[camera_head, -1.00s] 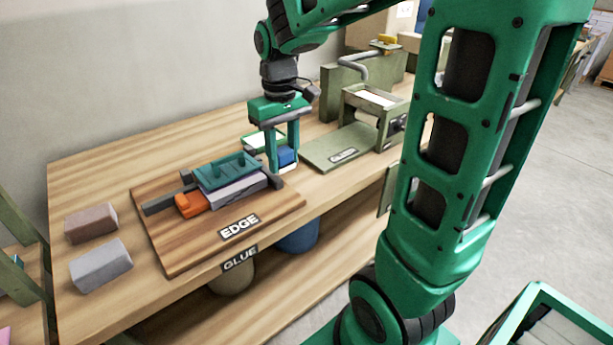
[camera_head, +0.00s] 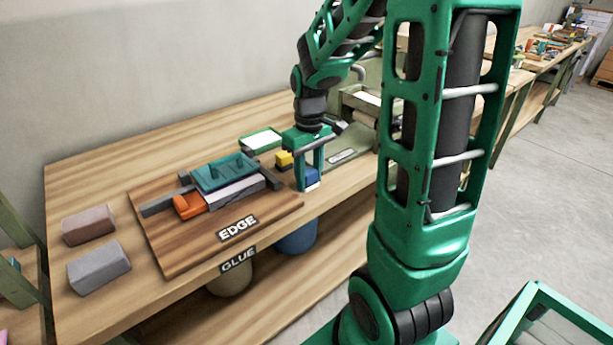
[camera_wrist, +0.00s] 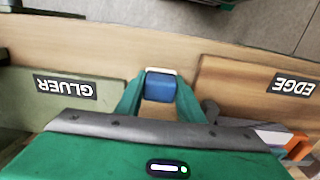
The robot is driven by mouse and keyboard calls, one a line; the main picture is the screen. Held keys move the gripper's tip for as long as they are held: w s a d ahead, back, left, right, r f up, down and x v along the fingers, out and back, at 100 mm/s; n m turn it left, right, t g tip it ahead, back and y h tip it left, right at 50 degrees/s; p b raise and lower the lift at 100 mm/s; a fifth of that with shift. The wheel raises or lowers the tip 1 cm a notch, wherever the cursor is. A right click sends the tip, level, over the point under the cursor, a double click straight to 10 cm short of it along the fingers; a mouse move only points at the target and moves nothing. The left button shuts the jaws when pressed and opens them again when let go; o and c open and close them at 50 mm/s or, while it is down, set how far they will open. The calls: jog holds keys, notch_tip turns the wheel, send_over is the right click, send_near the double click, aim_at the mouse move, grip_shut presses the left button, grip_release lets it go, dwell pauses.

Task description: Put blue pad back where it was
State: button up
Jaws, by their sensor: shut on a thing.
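The blue pad (camera_head: 312,176) is a small blue block with a white edge. My gripper (camera_head: 311,178) is shut on it near the front edge of the workbench, right of the wooden EDGE board. In the wrist view the blue pad (camera_wrist: 160,87) sits between my two green fingers, with a pale strip along its far side. It is low over the bench; I cannot tell whether it touches the top. A yellow block (camera_head: 284,159) stands just behind and left of my gripper, and a green-rimmed white tray (camera_head: 261,140) lies behind that.
The EDGE board (camera_head: 270,208) holds a teal clamp (camera_head: 224,172), a paper stack and an orange block (camera_head: 188,206). The green GLUER machine (camera_head: 345,157) stands to the right, partly hidden by my arm. Two loose blocks (camera_head: 98,268) lie at the left. Bare bench surrounds the tray.

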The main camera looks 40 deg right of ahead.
aim_at(309, 171)
jog(key=shift+f, duration=0.1)
jog(key=o, duration=1)
notch_tip(309, 171, up, 12)
jog(key=s+f+m, duration=0.2)
jog(key=s, duration=0.5)
jog(key=s+f+m, duration=0.2)
jog(key=s, duration=0.5)
jog(key=s+f+m, duration=0.2)
jog(key=s, duration=0.4)
jog(key=shift+s+a+m, duration=0.2)
jog(key=shift+s+m, duration=0.2)
